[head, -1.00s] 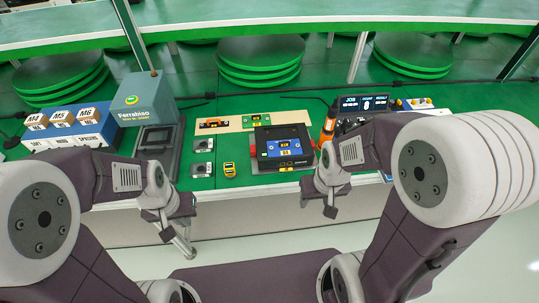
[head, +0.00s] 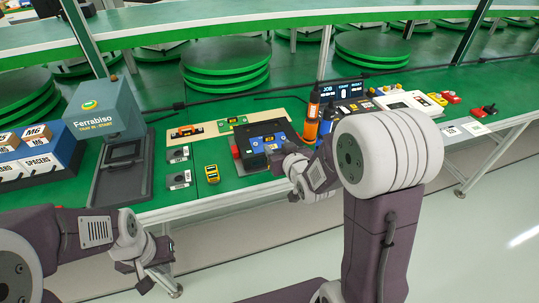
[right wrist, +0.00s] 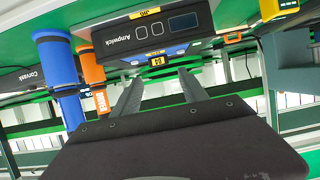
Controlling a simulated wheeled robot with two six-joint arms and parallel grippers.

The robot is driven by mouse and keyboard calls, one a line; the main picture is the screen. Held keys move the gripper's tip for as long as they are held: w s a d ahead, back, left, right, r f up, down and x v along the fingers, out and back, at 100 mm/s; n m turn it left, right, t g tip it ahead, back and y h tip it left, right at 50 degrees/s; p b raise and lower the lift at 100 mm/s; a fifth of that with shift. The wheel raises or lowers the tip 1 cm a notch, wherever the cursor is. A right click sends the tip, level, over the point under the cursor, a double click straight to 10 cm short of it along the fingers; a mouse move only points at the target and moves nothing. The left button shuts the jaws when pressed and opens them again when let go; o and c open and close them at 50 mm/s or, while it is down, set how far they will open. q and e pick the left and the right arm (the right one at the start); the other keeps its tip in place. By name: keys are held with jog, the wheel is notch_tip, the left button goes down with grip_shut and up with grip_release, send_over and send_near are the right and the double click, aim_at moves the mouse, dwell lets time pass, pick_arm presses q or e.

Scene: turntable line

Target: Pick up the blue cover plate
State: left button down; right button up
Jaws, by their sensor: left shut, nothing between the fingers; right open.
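The blue cover plate (head: 262,143) with a yellow label lies in a black fixture (head: 247,158) on the green bench. My right gripper (head: 288,170) is at the fixture's right front corner, partly hidden by its own wrist. In the right wrist view the right gripper (right wrist: 160,92) is open and empty, its fingers apart and pointing toward the fixture (right wrist: 150,35). A strip of blue with a yellow label (right wrist: 157,60) shows between and beyond the fingertips. My left gripper (head: 146,284) is shut and empty, low in front of the bench, far from the plate.
An orange tool (head: 311,124) and a blue tool (head: 327,120) stand right of the fixture. A yellow meter (head: 212,173) lies to its left. A beige strip (head: 210,128) behind holds a green plate (head: 232,121) and an orange part (head: 187,131). A grey-blue station (head: 105,115) stands at left.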

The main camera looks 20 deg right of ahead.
aim_at(270, 138)
jog(key=x, duration=0.9)
jog(key=shift+w+d+b, duration=0.1)
jog(key=shift+b, duration=0.2)
jog(key=shift+c, duration=0.3)
grip_shut()
